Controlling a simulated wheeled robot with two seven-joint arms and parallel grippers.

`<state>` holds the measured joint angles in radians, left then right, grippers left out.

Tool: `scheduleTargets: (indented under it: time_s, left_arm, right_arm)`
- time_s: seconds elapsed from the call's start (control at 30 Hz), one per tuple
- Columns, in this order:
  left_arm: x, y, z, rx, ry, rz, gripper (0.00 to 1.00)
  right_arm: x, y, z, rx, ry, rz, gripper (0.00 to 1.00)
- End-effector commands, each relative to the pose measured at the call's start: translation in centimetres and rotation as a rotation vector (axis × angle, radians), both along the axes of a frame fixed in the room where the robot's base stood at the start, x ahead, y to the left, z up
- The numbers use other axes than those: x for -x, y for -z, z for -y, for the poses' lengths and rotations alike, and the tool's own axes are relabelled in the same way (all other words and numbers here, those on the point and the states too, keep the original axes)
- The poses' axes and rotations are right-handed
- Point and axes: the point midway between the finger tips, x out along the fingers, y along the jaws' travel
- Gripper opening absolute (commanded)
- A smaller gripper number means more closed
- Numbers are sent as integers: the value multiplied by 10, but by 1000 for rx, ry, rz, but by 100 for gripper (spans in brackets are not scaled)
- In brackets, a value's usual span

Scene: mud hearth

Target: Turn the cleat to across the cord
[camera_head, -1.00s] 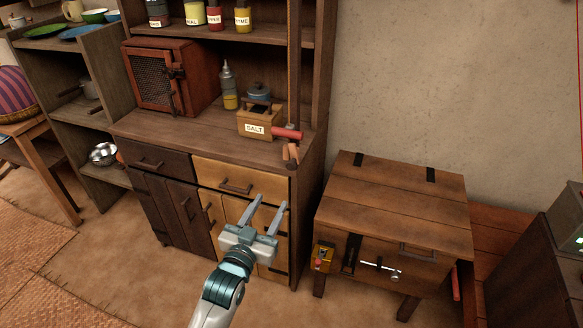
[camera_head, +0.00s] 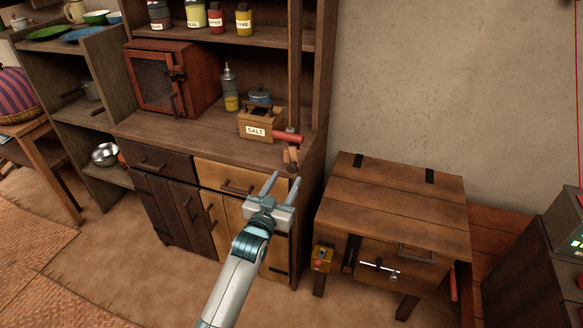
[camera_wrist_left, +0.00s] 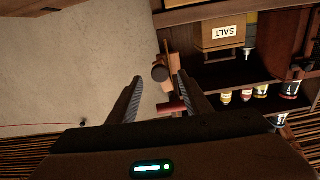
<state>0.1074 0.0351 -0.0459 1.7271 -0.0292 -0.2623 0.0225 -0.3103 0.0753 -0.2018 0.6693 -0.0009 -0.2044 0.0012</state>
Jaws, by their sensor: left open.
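A small brown wooden piece, which looks like the cleat (camera_head: 291,158), sits at the front right edge of the hutch counter, below the upright post. It also shows in the left wrist view (camera_wrist_left: 160,73), seen end-on between the finger lines. A cord is hard to make out; a thin tan line runs along the post. My left gripper (camera_head: 285,178) is open and empty, just below and in front of the wooden piece, with a gap still visible. Its two fingers also show in the left wrist view (camera_wrist_left: 160,78). My right gripper is not in view.
A red cylinder (camera_head: 287,137) juts out just above the wooden piece. The salt box (camera_head: 256,124) stands beside it on the counter. A low wooden chest (camera_head: 392,205) stands to the right. Open floor lies in front of the hutch.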

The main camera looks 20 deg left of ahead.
Motion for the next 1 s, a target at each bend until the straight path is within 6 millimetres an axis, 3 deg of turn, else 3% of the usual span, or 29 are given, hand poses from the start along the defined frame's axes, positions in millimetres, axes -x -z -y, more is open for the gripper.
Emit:
scheduleTargets:
  time_s: [0.2, 0.4, 0.83, 0.87, 1.0]
  left_arm:
    - [-36, -2, 2, 0, 0, -1, 45]
    - [-55, -1, 2, 0, 0, 0, 45]
    - [-61, 0, 2, 0, 0, 0, 45]
    - [-61, 0, 2, 0, 0, 0, 42]
    - [-61, 0, 2, 0, 0, 0, 9]
  right_arm:
    - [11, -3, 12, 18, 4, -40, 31]
    - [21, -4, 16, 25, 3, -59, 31]
    - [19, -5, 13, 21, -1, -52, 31]
    - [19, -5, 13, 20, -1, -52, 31]
    - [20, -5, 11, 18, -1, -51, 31]
